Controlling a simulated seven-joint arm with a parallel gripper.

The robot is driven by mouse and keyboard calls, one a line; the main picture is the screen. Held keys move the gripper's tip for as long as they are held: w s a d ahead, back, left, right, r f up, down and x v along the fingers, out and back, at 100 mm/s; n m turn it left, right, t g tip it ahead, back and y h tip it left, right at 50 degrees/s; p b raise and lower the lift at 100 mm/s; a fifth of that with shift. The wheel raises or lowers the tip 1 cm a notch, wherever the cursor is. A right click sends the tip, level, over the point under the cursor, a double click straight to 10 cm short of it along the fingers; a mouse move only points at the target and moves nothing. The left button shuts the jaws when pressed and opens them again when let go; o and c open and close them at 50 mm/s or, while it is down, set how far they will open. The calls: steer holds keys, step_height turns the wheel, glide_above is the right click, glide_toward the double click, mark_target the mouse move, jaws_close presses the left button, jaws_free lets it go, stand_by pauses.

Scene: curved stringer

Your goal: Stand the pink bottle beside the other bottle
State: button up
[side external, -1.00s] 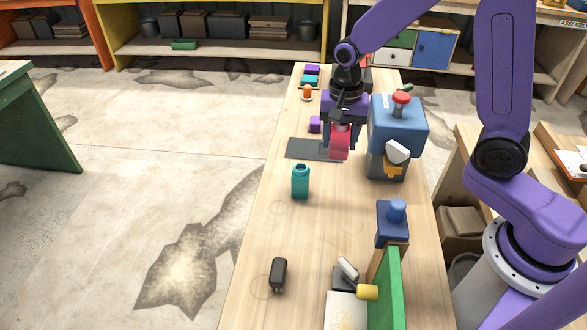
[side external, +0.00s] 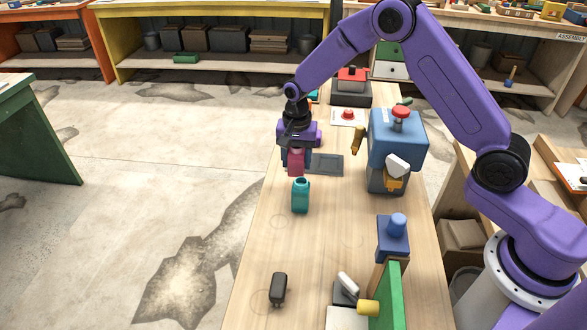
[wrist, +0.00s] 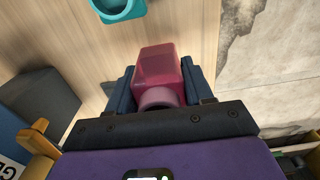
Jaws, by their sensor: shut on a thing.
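The pink bottle (side external: 296,162) is held between the fingers of my gripper (side external: 297,156), behind the teal bottle in the side view. In the wrist view the pink bottle (wrist: 163,72) sits between both dark fingers of my gripper (wrist: 165,85), its neck towards the palm. The teal bottle (side external: 301,196) stands upright on the table, open at the top. Part of it shows at the top of the wrist view (wrist: 118,8), apart from the pink bottle. I cannot tell whether the pink bottle touches the table.
A dark grey mat (side external: 326,164) lies just right of my gripper. A blue machine with a red knob (side external: 396,138) stands further right. A blue block (side external: 393,228), a green panel (side external: 390,295) and a black object (side external: 278,289) are nearer. The table's left edge is close to my gripper.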

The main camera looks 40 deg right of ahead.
mark_target(294, 169)
steer(key=shift+w+f, duration=0.3)
steer(key=shift+f, duration=0.1)
steer(key=shift+w+a+f, duration=0.1)
steer(key=shift+w+f, duration=0.1)
steer(key=shift+f, duration=1.55)
steer(key=shift+f, duration=0.2)
steer(key=o, duration=1)
steer(key=shift+o, duration=0.2)
steer(key=shift+r, duration=0.15)
step_height(294, 169, up, 11)
steer(key=shift+f, duration=0.15)
steer(key=shift+r, duration=0.7)
